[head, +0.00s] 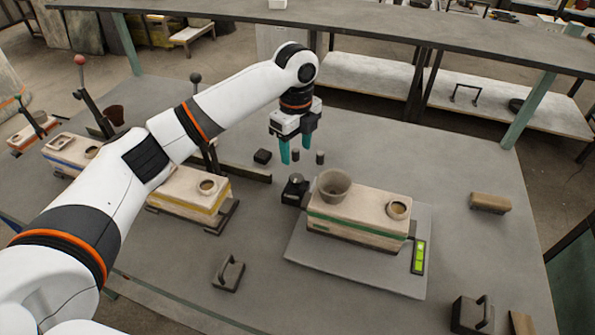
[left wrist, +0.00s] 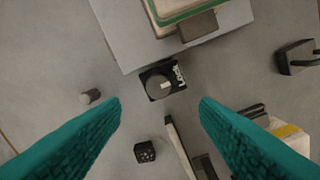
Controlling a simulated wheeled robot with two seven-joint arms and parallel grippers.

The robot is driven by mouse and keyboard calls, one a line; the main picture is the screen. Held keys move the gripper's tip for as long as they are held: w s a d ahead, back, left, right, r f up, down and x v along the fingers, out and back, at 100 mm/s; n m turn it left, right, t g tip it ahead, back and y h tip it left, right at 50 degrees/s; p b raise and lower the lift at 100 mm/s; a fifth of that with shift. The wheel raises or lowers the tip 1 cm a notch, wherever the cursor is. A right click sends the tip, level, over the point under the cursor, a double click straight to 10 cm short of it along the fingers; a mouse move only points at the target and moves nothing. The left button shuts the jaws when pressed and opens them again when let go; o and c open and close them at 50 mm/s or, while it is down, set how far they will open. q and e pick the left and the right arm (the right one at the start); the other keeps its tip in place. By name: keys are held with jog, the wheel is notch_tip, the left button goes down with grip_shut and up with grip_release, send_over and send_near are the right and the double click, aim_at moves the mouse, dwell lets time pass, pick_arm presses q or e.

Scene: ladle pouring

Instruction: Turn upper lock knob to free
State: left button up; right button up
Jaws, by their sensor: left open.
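A dark round lock knob (head: 295,188) on a small black base stands at the left end of the mould. My left gripper (head: 296,156) has teal fingers pointing down, open and empty, above the table behind the knob in the head view. In the left wrist view the knob lies between and just beyond the fingertips, apart from them. My right gripper is not in view.
A mould (head: 355,220) with a green stripe, carrying a grey cup (head: 334,184), sits on a grey plate (head: 340,260). A green level indicator (head: 419,257) is at its right. A small black block (head: 262,156) and short dark cylinders (head: 320,157) stand near my gripper.

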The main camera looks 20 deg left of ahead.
aim_at(296, 177)
pick_arm(q)
notch_tip(296, 177, down, 4)
jog(key=shift+r, duration=0.1)
notch_tip(296, 177, down, 5)
jog(key=shift+w+r+p, duration=0.1)
jog(key=shift+r+p, duration=0.05)
jog(key=shift+p, duration=0.3)
jog(key=shift+f, duration=0.3)
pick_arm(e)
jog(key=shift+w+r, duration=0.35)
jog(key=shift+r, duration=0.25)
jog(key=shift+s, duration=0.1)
